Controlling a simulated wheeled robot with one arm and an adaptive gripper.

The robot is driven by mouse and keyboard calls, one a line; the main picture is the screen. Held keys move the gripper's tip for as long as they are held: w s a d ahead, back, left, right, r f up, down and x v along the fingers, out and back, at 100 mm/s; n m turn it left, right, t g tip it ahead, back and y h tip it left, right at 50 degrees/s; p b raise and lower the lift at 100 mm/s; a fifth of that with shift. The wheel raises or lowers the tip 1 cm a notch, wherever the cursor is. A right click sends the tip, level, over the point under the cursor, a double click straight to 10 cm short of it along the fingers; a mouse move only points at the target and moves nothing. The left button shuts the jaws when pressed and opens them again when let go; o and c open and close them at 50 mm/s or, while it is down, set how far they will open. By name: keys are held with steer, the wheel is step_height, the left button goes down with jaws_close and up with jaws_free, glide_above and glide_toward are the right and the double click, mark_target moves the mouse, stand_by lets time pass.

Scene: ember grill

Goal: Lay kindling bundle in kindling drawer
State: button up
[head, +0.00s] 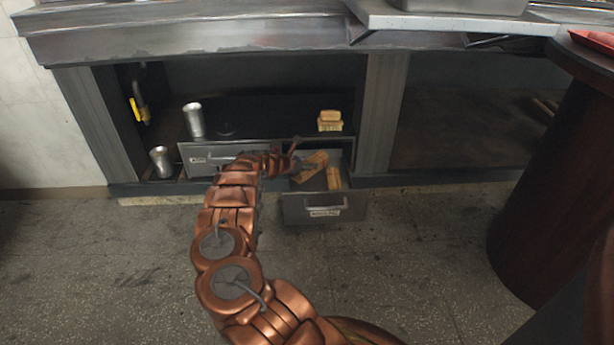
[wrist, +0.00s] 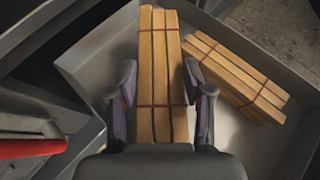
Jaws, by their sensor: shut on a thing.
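A wooden kindling bundle (wrist: 160,70) tied with thin red cord lies between the two fingers of my gripper (wrist: 160,100) in the wrist view. My gripper is shut on it, over or in the open kindling drawer (wrist: 85,60). I cannot tell whether the held bundle touches the drawer floor. A second, similar bundle (wrist: 235,78) lies slanted in the drawer to the right. In the head view the open drawer (head: 310,212) stands out below the counter, with wood (head: 334,178) inside. My gripper (head: 298,163) is at the drawer's back left, small and partly hidden there.
A closed drawer (head: 205,158) sits left of the open one. A dark round pedestal (head: 550,190) is at right. The floor in front is clear.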

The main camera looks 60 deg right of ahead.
step_height(320, 180, down, 5)
steer(key=shift+r+b, duration=0.1)
steer(key=shift+b, duration=1.05)
steer(key=o, duration=1.3)
steer(key=shift+w+a+r+p, duration=0.1)
steer(key=shift+a+r+p, duration=0.25)
steer(key=shift+a, duration=0.05)
steer(key=p+v, duration=0.4)
steer(key=v, duration=0.7)
steer(key=shift+f, duration=0.15)
